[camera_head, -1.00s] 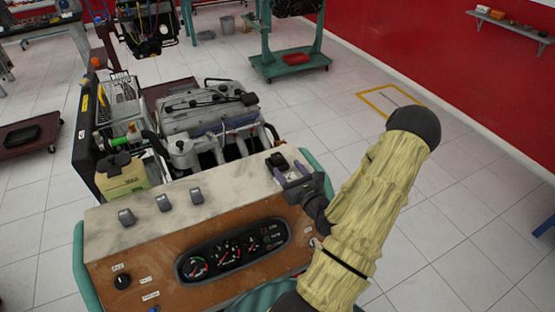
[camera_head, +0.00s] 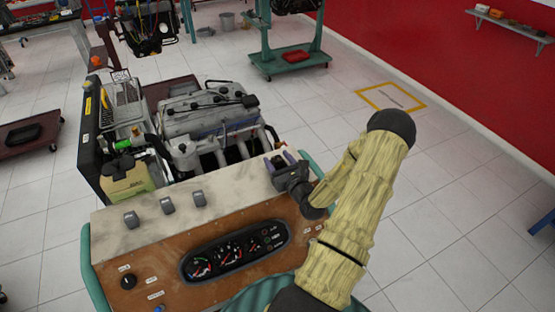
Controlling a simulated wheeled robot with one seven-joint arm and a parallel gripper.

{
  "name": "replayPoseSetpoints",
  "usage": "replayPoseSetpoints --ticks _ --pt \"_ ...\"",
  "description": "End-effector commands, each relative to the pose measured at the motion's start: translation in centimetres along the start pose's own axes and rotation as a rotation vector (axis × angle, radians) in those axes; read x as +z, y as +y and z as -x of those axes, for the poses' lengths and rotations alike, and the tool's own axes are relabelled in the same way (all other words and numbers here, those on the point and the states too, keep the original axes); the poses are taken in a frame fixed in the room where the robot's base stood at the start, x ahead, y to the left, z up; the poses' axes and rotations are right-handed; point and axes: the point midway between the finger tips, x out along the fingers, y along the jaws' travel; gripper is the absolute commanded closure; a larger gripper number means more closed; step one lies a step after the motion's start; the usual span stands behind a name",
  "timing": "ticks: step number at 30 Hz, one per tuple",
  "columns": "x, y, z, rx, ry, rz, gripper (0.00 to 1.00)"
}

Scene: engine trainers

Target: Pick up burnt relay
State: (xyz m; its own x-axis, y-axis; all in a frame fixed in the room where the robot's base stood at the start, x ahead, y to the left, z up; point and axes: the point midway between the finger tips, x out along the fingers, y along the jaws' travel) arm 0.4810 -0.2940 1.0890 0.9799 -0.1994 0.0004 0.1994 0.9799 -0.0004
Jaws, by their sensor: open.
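The burnt relay (camera_head: 278,163) is a small dark, almost black block at the right end of the pale panel top. My gripper (camera_head: 279,159) is open. Its two purple-grey fingers reach over the dark relay, one seen on its left and one on its right. The wrist hides part of the relay, and I cannot tell whether the fingers touch it. Three grey relays (camera_head: 167,205) stand in a row on the left and middle of the same top.
The panel top (camera_head: 235,186) is bare between the grey relays and my gripper. An engine (camera_head: 205,115) stands just behind it. A gauge cluster (camera_head: 235,250) is on the wooden front. A green frame tube (camera_head: 88,265) borders the left side.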

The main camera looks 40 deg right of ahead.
Motion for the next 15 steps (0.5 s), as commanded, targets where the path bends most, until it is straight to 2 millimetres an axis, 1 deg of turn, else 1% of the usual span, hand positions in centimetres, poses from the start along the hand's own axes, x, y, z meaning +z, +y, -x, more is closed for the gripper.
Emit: replayPoseSetpoints --ticks 14,15 --pt "-0.09 -0.16 0.06 -0.003 0.001 0.0 0.45" --pt "-0.09 -0.18 0.07 -0.003 0.001 0.0 0.47"
